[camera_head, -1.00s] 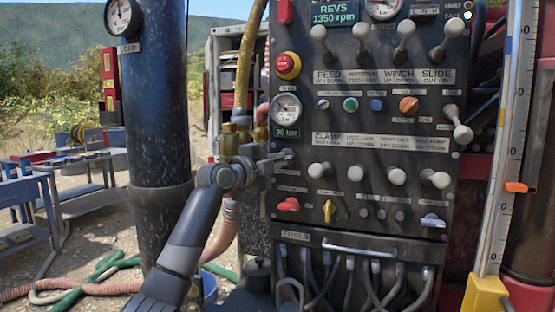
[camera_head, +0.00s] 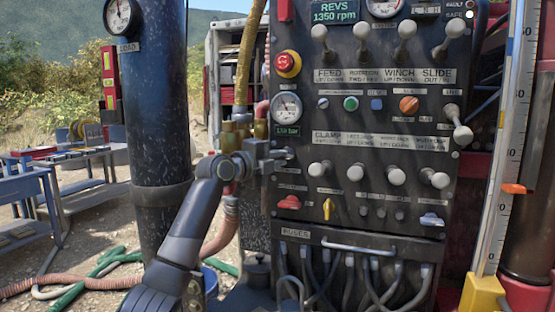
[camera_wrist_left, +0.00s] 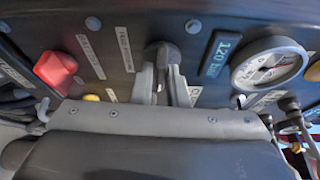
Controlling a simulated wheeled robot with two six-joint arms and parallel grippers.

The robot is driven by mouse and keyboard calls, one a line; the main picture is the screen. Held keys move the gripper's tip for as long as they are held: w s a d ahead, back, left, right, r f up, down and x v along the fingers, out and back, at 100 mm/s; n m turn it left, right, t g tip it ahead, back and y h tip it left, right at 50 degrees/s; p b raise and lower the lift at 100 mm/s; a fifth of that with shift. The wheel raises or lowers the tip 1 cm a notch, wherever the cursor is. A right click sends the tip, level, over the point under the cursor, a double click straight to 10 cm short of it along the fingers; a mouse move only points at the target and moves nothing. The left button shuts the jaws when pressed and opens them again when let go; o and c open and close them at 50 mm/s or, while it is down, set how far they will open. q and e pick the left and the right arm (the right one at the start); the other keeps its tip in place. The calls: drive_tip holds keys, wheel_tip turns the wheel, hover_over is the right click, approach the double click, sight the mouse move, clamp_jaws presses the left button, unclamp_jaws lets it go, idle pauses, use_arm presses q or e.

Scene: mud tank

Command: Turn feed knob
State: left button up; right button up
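The feed knob (camera_wrist_left: 165,49) is a small dark knob on the black control panel (camera_head: 300,222), in the wrist view between my left fingers. A small label plate sits beside it; its text is hard to read. My left gripper (camera_head: 280,157) reaches the panel's left edge, just below the round pressure gauge (camera_head: 286,106). In the wrist view both fingers of the left gripper (camera_wrist_left: 164,80) are closed around the knob, one on each side. In the head view the fingertips hide most of the knob. The small green display (camera_wrist_left: 219,54) by the gauge reads about 120. My right gripper is not in view.
A red knob (camera_head: 289,202) and a yellow one (camera_head: 328,209) are below the gripper. White-knobbed levers (camera_head: 355,172) stick out to its right. Brass fittings and hoses (camera_head: 232,135) and a thick dark column (camera_head: 158,100) stand close on the left.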

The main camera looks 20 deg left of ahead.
use_arm(q)
drive_tip(key=o, duration=0.3)
drive_tip(key=shift+o, duration=0.2)
